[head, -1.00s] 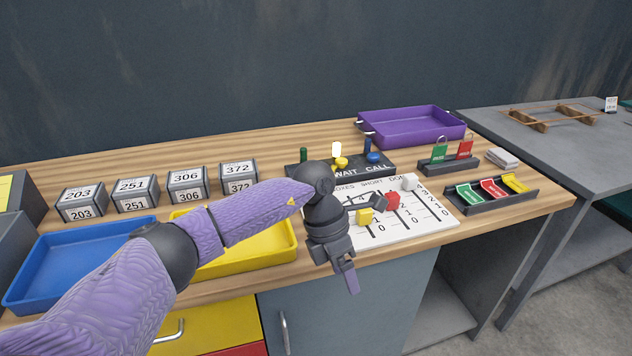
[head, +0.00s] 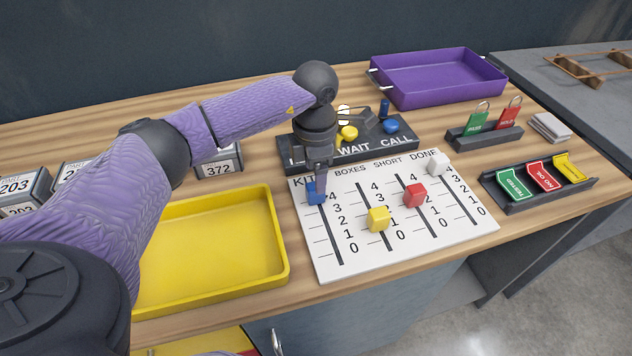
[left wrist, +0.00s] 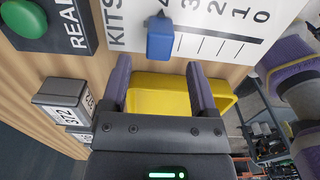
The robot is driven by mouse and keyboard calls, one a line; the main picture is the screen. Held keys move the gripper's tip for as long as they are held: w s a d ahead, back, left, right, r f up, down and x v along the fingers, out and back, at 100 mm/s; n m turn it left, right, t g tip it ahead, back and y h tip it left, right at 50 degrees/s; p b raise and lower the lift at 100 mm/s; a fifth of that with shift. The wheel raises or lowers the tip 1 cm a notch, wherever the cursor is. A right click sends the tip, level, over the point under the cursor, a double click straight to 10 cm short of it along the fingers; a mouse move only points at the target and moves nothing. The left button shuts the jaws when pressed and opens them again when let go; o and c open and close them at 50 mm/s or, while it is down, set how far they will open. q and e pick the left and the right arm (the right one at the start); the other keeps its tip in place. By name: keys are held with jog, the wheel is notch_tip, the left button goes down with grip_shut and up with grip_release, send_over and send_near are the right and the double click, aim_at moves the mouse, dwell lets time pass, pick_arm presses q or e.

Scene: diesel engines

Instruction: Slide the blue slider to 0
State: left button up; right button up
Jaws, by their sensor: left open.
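The blue slider (head: 314,193) sits at the top of the KITS track on the white board (head: 432,235), beside the 4. It also shows in the left wrist view (left wrist: 160,40), beside the 4 and ahead of the gap between my fingertips. The KITS track (head: 332,241) runs down from it toward the board's front edge, with 0 at the lower end. My left gripper (head: 319,188) points down at the slider, and its fingers partly hide it in the head view. The fingers are open in the left wrist view (left wrist: 159,75), with nothing between them. My right gripper is not in view.
Yellow (head: 378,219), red (head: 414,195) and white (head: 438,164) sliders stand on the other tracks. A dark button box (head: 372,147) lies behind the board. A yellow tray (head: 283,245) stands left of the board. The KITS track below the blue slider is clear.

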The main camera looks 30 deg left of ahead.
aim_at(315, 193)
pick_arm(q)
notch_tip(315, 193, down, 5)
jog(key=shift+r+b, duration=0.1)
jog(key=shift+b, duration=0.35)
grip_shut()
dwell(1.1)
